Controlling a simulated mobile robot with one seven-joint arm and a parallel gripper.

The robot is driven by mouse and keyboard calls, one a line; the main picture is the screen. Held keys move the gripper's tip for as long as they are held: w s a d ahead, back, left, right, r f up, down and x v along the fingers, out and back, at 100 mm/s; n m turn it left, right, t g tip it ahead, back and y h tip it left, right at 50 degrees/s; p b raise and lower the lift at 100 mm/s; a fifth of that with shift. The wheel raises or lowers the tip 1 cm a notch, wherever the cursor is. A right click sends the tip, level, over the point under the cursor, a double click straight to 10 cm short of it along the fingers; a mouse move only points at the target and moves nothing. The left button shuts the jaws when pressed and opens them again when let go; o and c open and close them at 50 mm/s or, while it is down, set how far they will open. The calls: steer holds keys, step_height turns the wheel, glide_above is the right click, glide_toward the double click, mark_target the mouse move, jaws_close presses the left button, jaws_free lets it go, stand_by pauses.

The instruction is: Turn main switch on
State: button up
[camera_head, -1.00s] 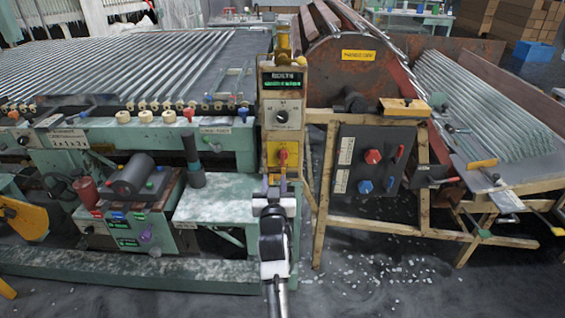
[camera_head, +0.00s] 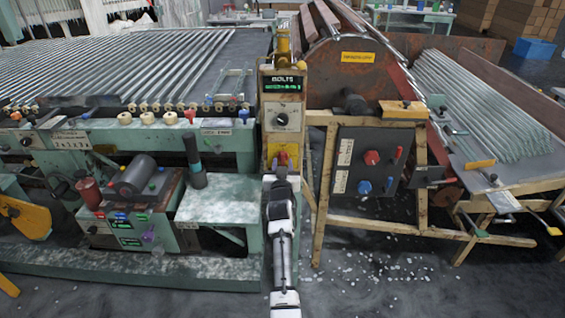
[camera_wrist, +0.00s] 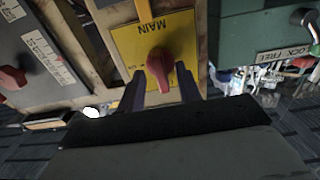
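The main switch is a red rotary knob (camera_wrist: 160,66) on a yellow plate (camera_wrist: 128,45) marked "MAIN", which appears upside down in the wrist view. In the head view the red knob (camera_head: 283,158) sits low on the upright control post, partly hidden by my arm. My gripper (camera_wrist: 161,80) is open, with one dark finger on each side of the knob. Gaps show between the fingers and the knob, and I cannot see contact. In the head view my gripper (camera_head: 281,172) is just below and in front of the yellow plate.
A dark panel (camera_head: 364,186) with red and blue knobs hangs on a wooden frame to the right. A green machine (camera_head: 215,205) stands to the left. The post carries a lit display (camera_head: 284,84) and a dial (camera_head: 282,119) above the switch.

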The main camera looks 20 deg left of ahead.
steer(key=shift+w+a, duration=0.2)
steer(key=shift+w, duration=0.3)
jaws_close()
